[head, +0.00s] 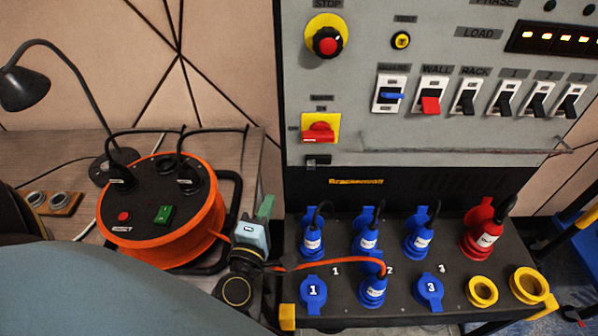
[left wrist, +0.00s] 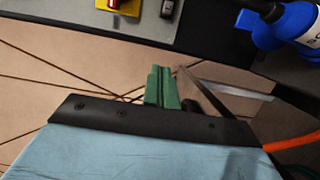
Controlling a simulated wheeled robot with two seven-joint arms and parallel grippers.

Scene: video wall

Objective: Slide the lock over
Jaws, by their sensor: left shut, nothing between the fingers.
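The grey control panel (head: 445,90) stands at the back. A red rotary switch on a yellow plate (head: 320,130) is at its lower left. Just under it is a small black piece (head: 317,161), which may be the lock; its details are too small to tell. The fingers show in the left wrist view (left wrist: 160,72). My right gripper is not in view.
An orange cable reel (head: 165,210) sits on the table left of my gripper, near a black lamp (head: 70,90). A socket box with blue plugs (head: 367,238) and a red plug (head: 484,230) juts out below the panel. An orange cable (head: 335,262) crosses it. A thin rail (head: 460,150) runs along the panel.

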